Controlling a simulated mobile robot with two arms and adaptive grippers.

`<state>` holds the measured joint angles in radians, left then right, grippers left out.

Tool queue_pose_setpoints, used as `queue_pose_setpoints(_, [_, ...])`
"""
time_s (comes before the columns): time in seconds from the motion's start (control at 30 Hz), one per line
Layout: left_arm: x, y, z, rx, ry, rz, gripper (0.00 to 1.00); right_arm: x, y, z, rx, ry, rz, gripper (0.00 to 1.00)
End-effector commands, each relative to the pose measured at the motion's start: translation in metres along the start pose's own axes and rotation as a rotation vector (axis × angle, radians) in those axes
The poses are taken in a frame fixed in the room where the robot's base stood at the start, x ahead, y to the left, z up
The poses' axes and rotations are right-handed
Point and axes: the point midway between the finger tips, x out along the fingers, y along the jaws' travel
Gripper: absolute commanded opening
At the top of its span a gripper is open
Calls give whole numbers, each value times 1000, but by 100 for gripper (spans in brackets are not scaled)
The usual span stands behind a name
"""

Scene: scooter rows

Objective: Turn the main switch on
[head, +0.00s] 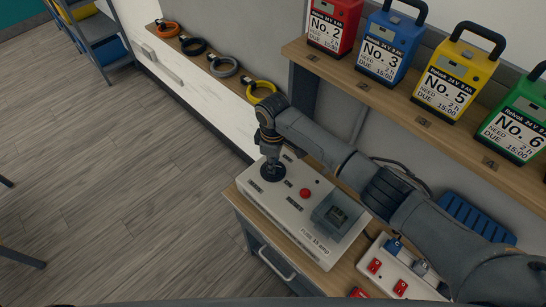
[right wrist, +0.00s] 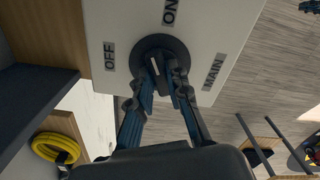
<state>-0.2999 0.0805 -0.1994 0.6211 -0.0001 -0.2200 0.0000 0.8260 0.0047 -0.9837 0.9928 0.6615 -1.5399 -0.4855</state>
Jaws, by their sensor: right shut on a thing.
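The main switch is a dark round rotary knob (right wrist: 158,57) on a white box (head: 308,228), which also shows in the right wrist view (right wrist: 112,22). OFF, ON and MAIN labels surround the knob. My right gripper (head: 272,168) is over the knob from above. In the right wrist view its two fingers (right wrist: 159,92) are shut on the knob's grip, one on each side. A pale mark shows on the grip, but the fingers partly hide it and I cannot tell which label it points to. My left gripper is not in view.
The box has a red button (head: 305,193) and a grey fuse block (head: 338,214). A power strip (head: 396,268) with red switches lies beside it. Several numbered battery packs (head: 459,72) stand on the shelf above. Cable rings (head: 223,66) lie on a narrow ledge. The left floor is open.

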Motion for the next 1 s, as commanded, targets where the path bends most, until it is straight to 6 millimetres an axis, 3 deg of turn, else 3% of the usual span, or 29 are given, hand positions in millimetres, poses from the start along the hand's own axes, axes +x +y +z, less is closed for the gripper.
queue_pose_setpoints(0.1, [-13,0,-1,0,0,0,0,-4,-1,0,106,0,-2,0])
queue_pose_setpoints(0.5, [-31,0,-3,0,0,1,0,-2,0,0,384,0,0,0])
queue_pose_setpoints(1.0, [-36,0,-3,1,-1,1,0,0,0,0,486,0,1,0])
